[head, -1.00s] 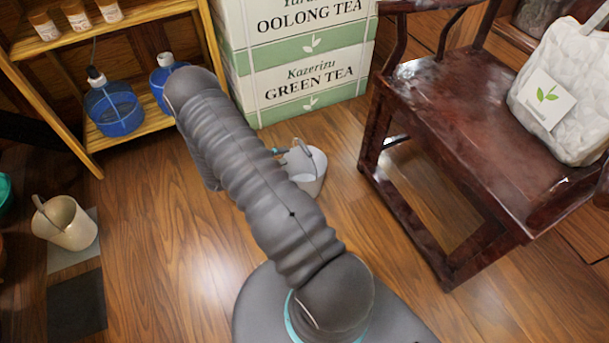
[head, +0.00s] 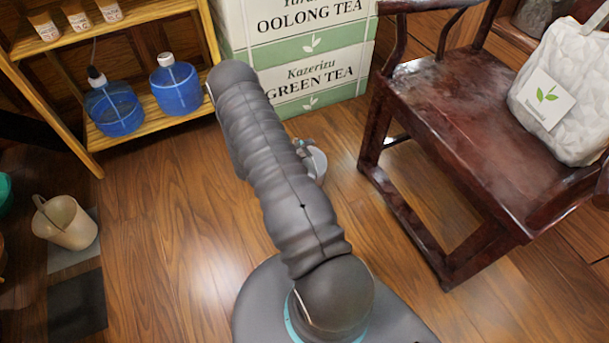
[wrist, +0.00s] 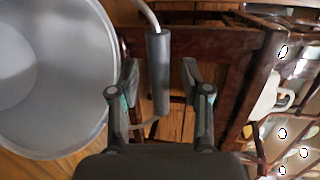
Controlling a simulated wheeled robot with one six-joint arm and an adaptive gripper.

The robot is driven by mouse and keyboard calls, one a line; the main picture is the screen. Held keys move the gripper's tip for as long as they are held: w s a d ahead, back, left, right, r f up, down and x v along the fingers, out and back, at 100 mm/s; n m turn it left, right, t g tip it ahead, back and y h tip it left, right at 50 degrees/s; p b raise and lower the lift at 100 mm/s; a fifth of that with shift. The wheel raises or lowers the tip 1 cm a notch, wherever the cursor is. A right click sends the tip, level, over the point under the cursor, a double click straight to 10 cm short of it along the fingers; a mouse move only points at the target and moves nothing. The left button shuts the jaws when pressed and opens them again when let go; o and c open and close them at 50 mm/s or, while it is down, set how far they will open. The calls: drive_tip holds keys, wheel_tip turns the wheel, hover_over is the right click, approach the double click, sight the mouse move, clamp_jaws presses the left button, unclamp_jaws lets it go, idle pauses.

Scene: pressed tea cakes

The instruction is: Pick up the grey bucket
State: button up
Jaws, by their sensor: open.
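My gripper (wrist: 160,78) is open, with one finger on each side of this grip. I see gaps between the grip and both fingers. In the head view my gripper is largely hidden by my arm.
A dark wooden chair (head: 470,110) with a white bag (head: 570,90) stands right of the bucket. Tea boxes (head: 315,80) are stacked behind. A shelf with blue jugs (head: 177,88) is at the back left. A cream bucket (head: 66,224) stands at left. The floor between is clear.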

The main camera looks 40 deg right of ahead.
clamp_jaws()
drive_tip(key=shift+r, duration=0.1)
idle(0.3)
